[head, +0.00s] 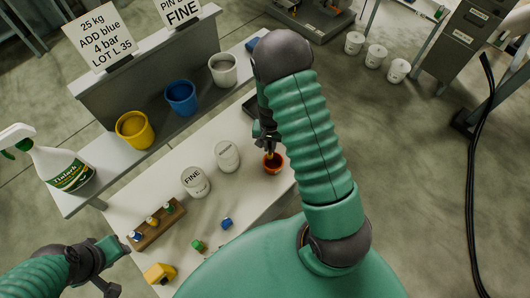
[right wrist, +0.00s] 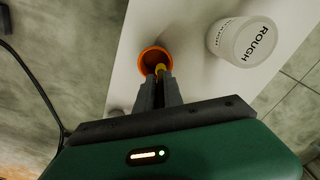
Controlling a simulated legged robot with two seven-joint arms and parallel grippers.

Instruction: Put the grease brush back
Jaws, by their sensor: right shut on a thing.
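An orange-red cup (head: 272,166) stands near the right edge of the white table. My right gripper (head: 268,143) is over it, pointing down. In the right wrist view the gripper (right wrist: 159,82) is shut on a yellow handle (right wrist: 160,69), which looks like the grease brush. The handle lines up with the opening of the orange cup (right wrist: 153,54). The brush's lower end is hidden, so I cannot tell how deep it sits. My left gripper (head: 108,275) is at the lower left, partly out of the picture, its jaws unclear.
White tubs marked FINE (head: 195,182) and ROUGH (head: 227,156) stand left of the cup. A wooden rack (head: 158,226) and small blue (head: 226,223) and green (head: 198,246) pieces lie nearer. Yellow, blue and white cups and a spray bottle (head: 60,167) stand on the shelf.

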